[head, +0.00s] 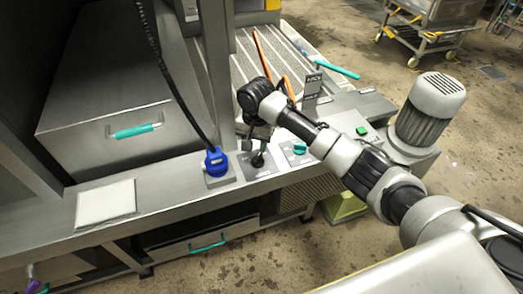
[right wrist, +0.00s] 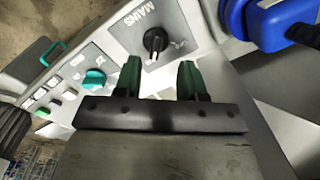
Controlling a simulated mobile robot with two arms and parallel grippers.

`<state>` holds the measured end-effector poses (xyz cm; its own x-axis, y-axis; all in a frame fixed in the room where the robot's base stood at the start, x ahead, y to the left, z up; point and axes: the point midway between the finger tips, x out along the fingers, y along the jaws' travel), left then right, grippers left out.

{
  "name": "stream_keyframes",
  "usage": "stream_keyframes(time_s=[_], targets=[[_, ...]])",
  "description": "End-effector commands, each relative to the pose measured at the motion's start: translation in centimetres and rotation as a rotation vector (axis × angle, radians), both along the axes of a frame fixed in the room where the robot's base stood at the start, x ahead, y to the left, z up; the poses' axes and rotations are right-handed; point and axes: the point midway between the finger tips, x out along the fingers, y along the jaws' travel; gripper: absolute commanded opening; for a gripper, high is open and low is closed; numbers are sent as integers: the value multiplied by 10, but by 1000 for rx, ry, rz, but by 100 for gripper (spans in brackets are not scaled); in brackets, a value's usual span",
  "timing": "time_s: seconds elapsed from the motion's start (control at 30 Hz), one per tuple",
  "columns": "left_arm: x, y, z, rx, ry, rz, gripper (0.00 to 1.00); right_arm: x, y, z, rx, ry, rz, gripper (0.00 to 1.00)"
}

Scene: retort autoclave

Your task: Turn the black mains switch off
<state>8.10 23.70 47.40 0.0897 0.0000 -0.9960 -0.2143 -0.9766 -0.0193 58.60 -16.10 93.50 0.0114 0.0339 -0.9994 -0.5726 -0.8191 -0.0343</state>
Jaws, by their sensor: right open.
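The black mains switch (right wrist: 155,41) is a rotary knob on a grey plate (right wrist: 180,22) marked MAINS. In the head view the switch (head: 258,160) sits on the bench front, just right of the blue plug. My right gripper (head: 250,143) hangs just above and beside it. In the right wrist view its two green fingers (right wrist: 160,75) are apart with nothing between them. The knob lies beyond the fingertips, roughly in line with the gap, and looks clear of them. The small position marks beside the knob are too blurred to read. My left gripper is not in view.
A blue plug (head: 215,161) with a black cable stands left of the switch; it is close in the wrist view (right wrist: 275,22). A teal knob (head: 299,147) and a green button (head: 361,130) are to the right. A white pad (head: 106,203) lies on the left bench.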

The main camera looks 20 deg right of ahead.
Motion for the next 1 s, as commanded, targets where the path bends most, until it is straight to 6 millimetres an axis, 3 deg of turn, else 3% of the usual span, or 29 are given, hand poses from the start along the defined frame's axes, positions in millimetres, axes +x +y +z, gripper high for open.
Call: stream_keyframes(time_s=[0.1, 0.27, 0.8, 1.0], targets=[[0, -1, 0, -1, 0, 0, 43, 19, -15, 23, -25, 7, -95, 40], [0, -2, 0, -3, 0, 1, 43, 25, -21, 28, -34, 16, -144, 40], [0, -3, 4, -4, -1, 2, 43, 25, -20, -61, -33, 17, -143, 40], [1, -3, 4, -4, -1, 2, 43, 24, -20, -75, -33, 15, -141, 40]])
